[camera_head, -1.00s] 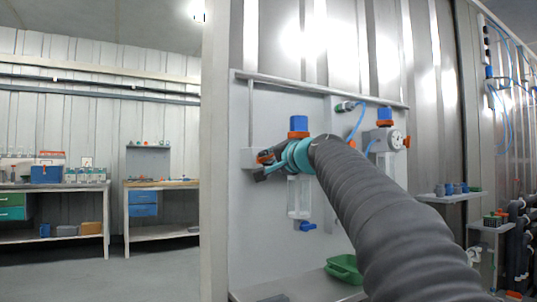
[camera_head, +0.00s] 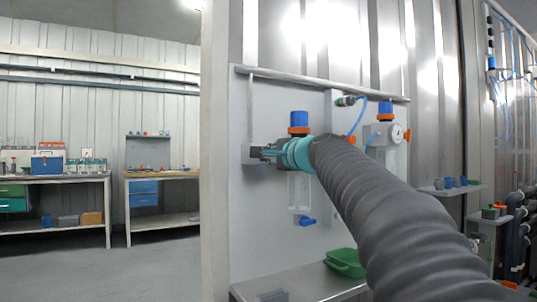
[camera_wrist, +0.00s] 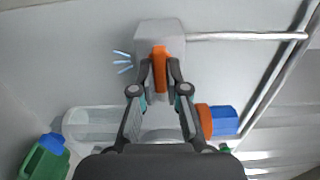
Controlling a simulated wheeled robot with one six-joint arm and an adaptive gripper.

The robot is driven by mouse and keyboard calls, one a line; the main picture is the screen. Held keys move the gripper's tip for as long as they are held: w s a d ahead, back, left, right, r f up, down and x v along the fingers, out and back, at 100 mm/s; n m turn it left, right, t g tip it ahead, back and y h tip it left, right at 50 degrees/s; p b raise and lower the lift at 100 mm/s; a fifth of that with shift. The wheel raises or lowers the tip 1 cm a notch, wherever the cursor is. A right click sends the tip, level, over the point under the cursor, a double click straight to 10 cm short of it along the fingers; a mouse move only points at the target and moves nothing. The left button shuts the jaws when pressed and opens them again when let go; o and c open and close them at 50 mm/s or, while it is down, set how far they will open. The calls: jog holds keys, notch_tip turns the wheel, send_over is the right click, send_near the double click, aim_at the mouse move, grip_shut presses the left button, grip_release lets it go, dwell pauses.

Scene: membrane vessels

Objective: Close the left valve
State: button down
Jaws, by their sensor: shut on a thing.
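The left valve has a grey block (camera_head: 247,154) on the wall panel, seen at the left in the head view; its orange handle is hidden there behind my fingers. In the wrist view the orange handle (camera_wrist: 160,66) stands upright in the picture, in front of the grey block (camera_wrist: 168,30). My gripper (camera_wrist: 160,74) has one finger on each side of the handle and is shut on it. In the head view my gripper (camera_head: 264,152) points left at the block.
A green tray (camera_head: 345,262) lies on the bench below. A blue tube (camera_head: 357,118) curves to the right.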

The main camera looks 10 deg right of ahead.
jog(key=c, duration=1.2)
grip_release()
jog(key=v, duration=1.2)
